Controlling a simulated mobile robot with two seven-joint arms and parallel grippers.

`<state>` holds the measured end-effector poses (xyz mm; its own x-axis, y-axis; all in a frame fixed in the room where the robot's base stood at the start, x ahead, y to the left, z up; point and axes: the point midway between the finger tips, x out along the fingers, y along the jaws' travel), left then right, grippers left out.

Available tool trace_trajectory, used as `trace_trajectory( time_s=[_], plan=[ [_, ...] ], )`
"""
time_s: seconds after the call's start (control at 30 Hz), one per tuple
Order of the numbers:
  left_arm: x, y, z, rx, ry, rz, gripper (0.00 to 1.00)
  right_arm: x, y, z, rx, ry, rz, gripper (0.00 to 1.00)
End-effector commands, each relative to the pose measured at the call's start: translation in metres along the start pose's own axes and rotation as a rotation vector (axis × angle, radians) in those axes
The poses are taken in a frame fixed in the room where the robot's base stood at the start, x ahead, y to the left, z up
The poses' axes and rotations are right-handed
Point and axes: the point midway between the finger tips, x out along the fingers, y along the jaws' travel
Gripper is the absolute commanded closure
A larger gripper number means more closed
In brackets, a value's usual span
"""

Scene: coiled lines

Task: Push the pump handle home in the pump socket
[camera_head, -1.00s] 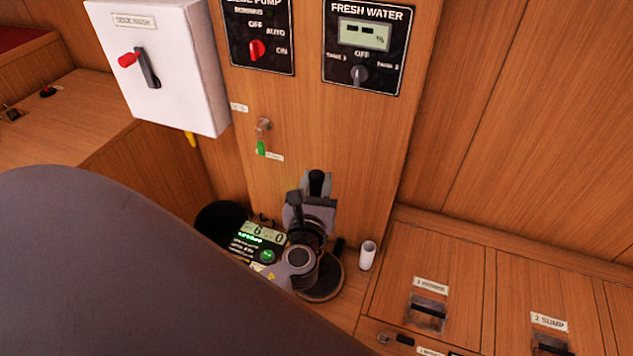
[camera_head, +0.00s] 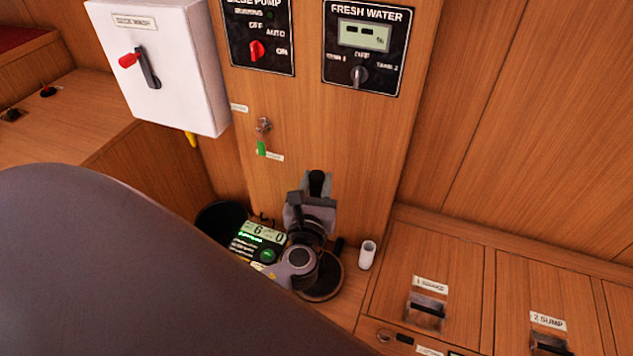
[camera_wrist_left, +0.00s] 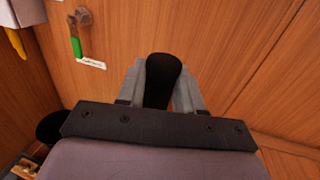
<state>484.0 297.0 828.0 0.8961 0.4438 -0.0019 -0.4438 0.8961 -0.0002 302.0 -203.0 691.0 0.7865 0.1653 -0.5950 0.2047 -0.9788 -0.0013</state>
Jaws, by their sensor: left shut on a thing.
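The pump handle shows as a black rounded grip in the left wrist view (camera_wrist_left: 162,80), between the two grey fingers of my left gripper (camera_wrist_left: 161,88). In the head view the left gripper (camera_head: 316,184) is low in front of the wooden panel, shut on the black handle (camera_head: 317,178). The handle's lower end and the pump socket are hidden behind my gripper and wrist, so I cannot tell how deep the handle sits. A round dark base (camera_head: 322,284) shows partly below my wrist. My right gripper is not in view.
A white cup-like cylinder (camera_head: 367,255) stands just right of my wrist. A black round container (camera_head: 220,217) is to the left. A white deck wash box (camera_head: 180,85) juts from the wall at upper left. A green-tagged key (camera_head: 262,147) hangs on the panel.

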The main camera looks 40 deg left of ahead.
Motion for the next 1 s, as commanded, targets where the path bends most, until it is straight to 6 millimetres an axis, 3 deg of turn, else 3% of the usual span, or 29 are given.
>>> trace_trajectory(
  time_s=[1.0],
  plan=[
    [0.0004, -0.0001, -0.0070, 0.000, -0.002, 0.000, 1.00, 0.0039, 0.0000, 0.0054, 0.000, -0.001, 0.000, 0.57]
  ],
)
